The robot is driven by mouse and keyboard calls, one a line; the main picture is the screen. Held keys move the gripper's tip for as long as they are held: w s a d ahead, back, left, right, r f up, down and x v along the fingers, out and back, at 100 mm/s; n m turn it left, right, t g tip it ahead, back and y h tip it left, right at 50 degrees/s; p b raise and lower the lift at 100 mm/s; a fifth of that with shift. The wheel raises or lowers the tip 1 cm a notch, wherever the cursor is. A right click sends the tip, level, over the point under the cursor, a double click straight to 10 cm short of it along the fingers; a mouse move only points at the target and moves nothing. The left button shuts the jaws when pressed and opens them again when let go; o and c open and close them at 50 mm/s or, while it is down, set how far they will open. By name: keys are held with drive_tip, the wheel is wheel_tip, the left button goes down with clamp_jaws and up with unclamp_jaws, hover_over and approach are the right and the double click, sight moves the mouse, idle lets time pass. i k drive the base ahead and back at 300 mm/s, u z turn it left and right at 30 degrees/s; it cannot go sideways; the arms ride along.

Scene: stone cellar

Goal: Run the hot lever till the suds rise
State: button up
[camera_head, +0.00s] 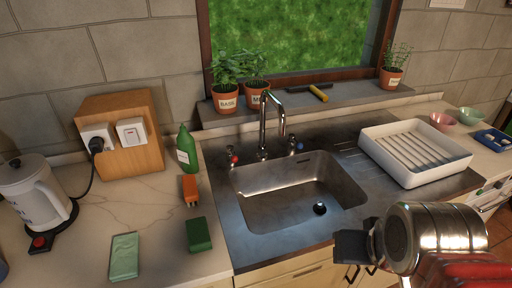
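The tap (264,122) stands behind the steel sink (285,190). Its hot lever (233,157), marked red, is at the tap's left; a blue-marked lever (299,147) is at its right. No stream shows under the spout. The basin shows bare metal, with a dark drain (320,208) uncovered and no water or suds visible. A green bottle (187,149), perhaps soap, stands left of the sink. My gripper (351,249) is at the lower right, in front of the sink and well apart from the hot lever. Its fingers show as a dark block; their opening is unclear.
A white dish rack (414,156) stands right of the sink. Potted plants (227,103) line the sill.

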sight(229, 148)
drive_tip(key=z, duration=0.6)
drive_tip(key=k, duration=1.15)
drive_tip(key=u, duration=0.9)
drive_tip(key=i, duration=1)
drive_tip(key=u, duration=0.05)
